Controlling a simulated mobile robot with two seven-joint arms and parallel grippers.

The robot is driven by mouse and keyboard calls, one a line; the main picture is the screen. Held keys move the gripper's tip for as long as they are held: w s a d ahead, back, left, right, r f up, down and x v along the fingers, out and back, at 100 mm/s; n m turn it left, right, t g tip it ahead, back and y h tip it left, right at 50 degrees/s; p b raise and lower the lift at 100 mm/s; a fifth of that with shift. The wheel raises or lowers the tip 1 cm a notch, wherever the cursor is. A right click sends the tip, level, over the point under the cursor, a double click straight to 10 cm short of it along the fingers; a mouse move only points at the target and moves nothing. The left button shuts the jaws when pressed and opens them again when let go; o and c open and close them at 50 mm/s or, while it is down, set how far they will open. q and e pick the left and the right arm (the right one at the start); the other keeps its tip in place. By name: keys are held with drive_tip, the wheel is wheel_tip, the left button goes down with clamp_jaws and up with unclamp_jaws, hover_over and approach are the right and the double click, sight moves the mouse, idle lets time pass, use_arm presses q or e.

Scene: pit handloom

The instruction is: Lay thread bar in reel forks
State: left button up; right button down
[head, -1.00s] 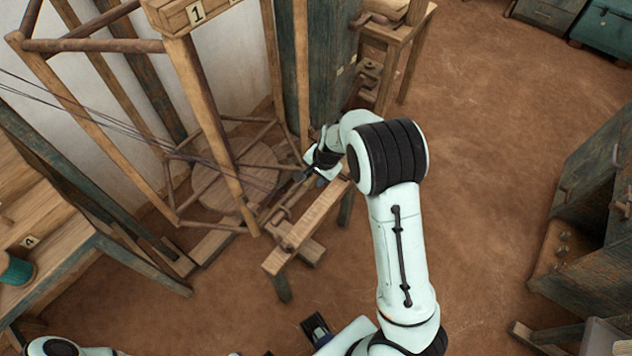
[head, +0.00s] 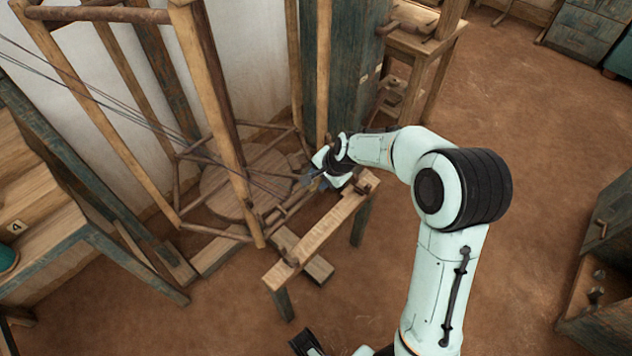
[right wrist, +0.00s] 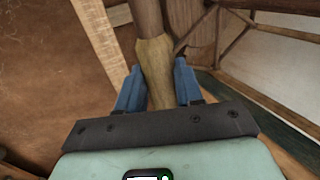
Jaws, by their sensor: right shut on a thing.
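My right gripper (head: 314,180) is low between the tall wooden reel frame (head: 214,95) and a small low bench (head: 322,228). In the right wrist view its blue fingers (right wrist: 158,88) are shut on a wooden bar (right wrist: 155,65), which has a pale tan grip and a darker brown shaft beyond. In the head view the bar (head: 287,213) seems to lie along the bench's reel side; its ends are hard to make out. I cannot tell whether it rests in any forks. A dark gripper-like part of mine (head: 306,342), perhaps my left gripper, is cut off at the bottom edge.
Dark threads (head: 110,95) run from the upper left to near my right gripper. A dark post (head: 352,65) and a wooden stand (head: 420,50) rise behind it. A table marked 4 (head: 50,222) is at left. Brown floor (head: 530,120) lies open on the right.

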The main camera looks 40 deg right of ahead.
drive_tip(key=shift+w+p, duration=1.25)
drive_tip(key=shift+w, duration=3.15)
drive_tip(key=shift+a+f+b, duration=0.2)
drive_tip(key=shift+f+b, duration=0.7)
drive_tip(key=shift+f, duration=0.5)
drive_tip(key=shift+a+f+b, duration=0.15)
drive_tip(key=shift+f+b, duration=0.7)
drive_tip(key=shift+f, duration=0.5)
drive_tip(key=c, duration=0.7)
unclamp_jaws()
drive_tip(key=shift+o, duration=0.2)
drive_tip(key=shift+s, duration=0.1)
drive_tip(key=p+v, duration=0.2)
drive_tip(key=v, duration=1.1)
drive_tip(key=shift+r, duration=0.2)
drive_tip(key=shift+s, duration=0.1)
